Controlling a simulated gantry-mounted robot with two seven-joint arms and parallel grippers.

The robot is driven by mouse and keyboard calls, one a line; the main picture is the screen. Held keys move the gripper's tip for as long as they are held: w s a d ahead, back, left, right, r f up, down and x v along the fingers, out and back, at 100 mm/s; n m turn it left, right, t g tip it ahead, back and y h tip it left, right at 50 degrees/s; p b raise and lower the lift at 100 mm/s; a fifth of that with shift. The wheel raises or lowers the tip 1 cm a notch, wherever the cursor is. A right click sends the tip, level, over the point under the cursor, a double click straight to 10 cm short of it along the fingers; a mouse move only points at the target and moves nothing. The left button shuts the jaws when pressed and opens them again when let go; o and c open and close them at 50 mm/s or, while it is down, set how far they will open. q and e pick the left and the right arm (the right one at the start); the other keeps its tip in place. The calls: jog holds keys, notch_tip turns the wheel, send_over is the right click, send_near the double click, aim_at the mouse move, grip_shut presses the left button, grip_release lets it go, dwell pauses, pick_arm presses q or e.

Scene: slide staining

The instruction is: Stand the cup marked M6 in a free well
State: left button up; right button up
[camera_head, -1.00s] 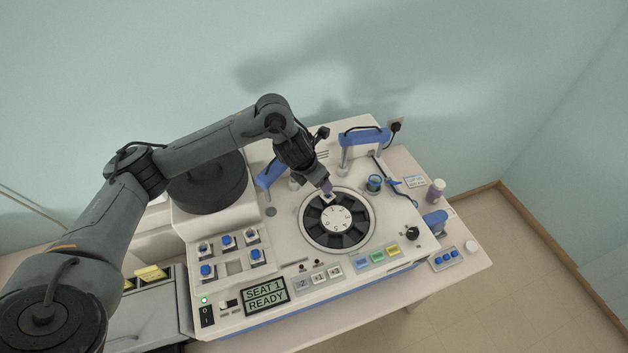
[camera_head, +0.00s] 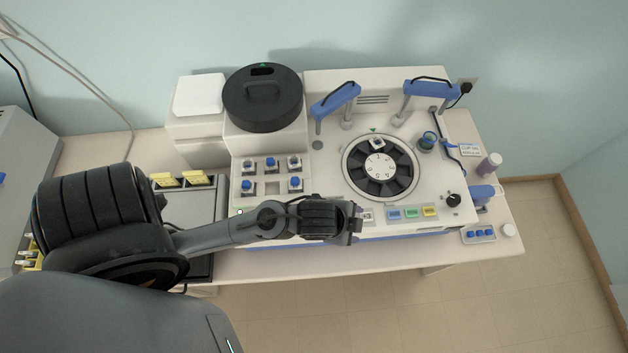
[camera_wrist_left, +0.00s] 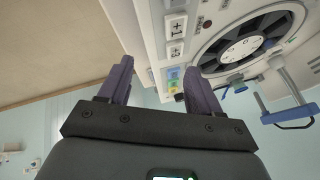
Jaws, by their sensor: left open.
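A white cup (camera_head: 377,143) with a dark bluish top stands in the upper well of the round dark rotor (camera_head: 356,184). Its mark is too small to read, so I cannot tell whether it is M6. The other rotor wells look empty. My left gripper (camera_head: 350,224) is over the machine's front edge, away from rotor and rack. In the left wrist view its fingers (camera_wrist_left: 157,68) are apart with nothing between them. My right gripper is out of view.
A black round lid (camera_head: 262,97) sits behind the rack. Two blue-handled arms (camera_head: 335,100) stand behind the rotor. A blue-green cup-like holder (camera_head: 426,142) and purple-grey bottle (camera_head: 489,166) are at the right.

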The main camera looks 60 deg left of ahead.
pick_arm(q)
jog(key=s+a+n+g, duration=0.1)
jog(key=s+n, duration=0.1)
jog(key=s, duration=0.1)
jog(key=s+a+f+n+g, duration=0.1)
jog(key=s+n, duration=0.1)
jog(key=s, duration=0.1)
jog(key=s+a+n, duration=0.1)
jog(key=s+n, duration=0.2)
jog(key=shift+a+f+g, duration=0.35)
jog(key=shift+a+g, duration=0.05)
jog(key=shift+w, duration=0.1)
notch_tip(320, 180, up, 5)
jog(key=p, duration=0.5)
